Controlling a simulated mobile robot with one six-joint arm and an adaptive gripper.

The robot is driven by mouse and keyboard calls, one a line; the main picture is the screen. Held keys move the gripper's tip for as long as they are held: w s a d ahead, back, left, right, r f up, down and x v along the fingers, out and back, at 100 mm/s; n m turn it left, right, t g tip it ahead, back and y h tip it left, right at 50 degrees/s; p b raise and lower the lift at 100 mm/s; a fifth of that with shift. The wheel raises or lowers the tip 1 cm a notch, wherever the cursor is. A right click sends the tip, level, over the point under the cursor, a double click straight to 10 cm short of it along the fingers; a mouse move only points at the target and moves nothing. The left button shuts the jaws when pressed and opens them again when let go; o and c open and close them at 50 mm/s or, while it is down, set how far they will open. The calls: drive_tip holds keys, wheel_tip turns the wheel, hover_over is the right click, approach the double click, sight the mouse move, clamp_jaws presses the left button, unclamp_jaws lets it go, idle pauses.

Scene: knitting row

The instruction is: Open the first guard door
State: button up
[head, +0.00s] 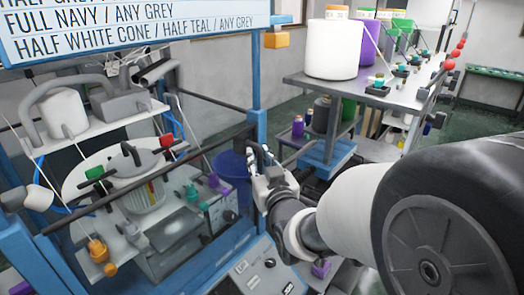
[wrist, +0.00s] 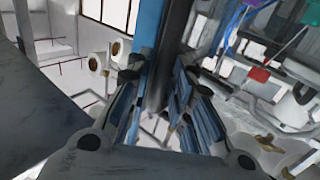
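The guard door (head: 207,150) is on the blue-framed knitting machine at the left in the head view. It looks see-through, with a dark rail crossing it, and appears closed. My gripper (head: 262,165) is beside the blue upright (head: 257,60) at the door's right side. In the wrist view my gripper (wrist: 162,85) has its two fingers apart. A dark upright bar (wrist: 172,50), probably the door's handle or edge, stands between or just beyond the fingertips, next to a blue post (wrist: 150,30). I cannot tell whether the fingers touch it.
Inside the machine are a round knitting head (head: 138,170) and a white cone (head: 65,110). A control panel (head: 262,270) sits low in front. A blue bin (head: 232,168) is behind my gripper. A grey table (head: 345,85) with cones stands to the right, close to my arm.

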clamp_jaws()
idle(0.5)
